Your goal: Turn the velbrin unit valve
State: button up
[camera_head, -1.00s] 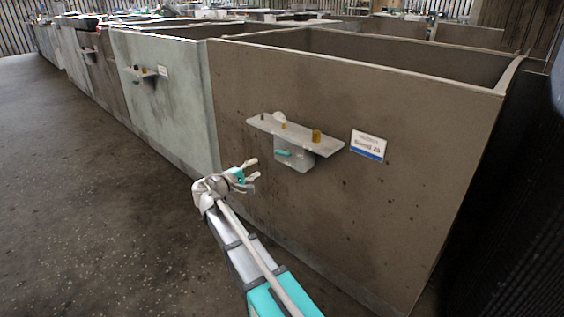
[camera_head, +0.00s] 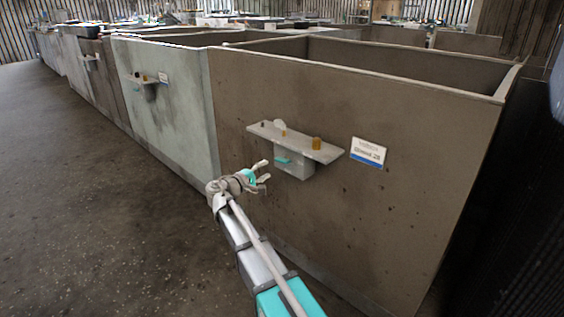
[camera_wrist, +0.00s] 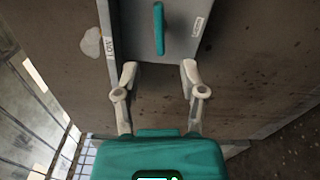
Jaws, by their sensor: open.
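The valve unit is a grey box (camera_head: 299,163) under a narrow shelf on the brown housing wall. A teal handle (camera_head: 284,160) is on the front of the box. In the wrist view the teal handle (camera_wrist: 159,28) stands upright in the picture, on the grey box (camera_wrist: 185,45). My gripper (camera_head: 266,173) is just left of and below the box in the head view. In the wrist view my gripper (camera_wrist: 158,68) is open and empty, its fingertips at the box's near edge. The handle lies beyond the fingertips, roughly centred between them.
The shelf (camera_head: 325,151) carries small brass pieces and a whitish rounded piece (camera_head: 280,126). A white label (camera_head: 368,152) is on the wall to the right. A pale green housing (camera_head: 165,100) stands to the left. The floor (camera_head: 90,200) at left is clear.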

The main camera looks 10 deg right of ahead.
aim_at(280, 162)
jog(key=x, duration=0.9)
grip_shut()
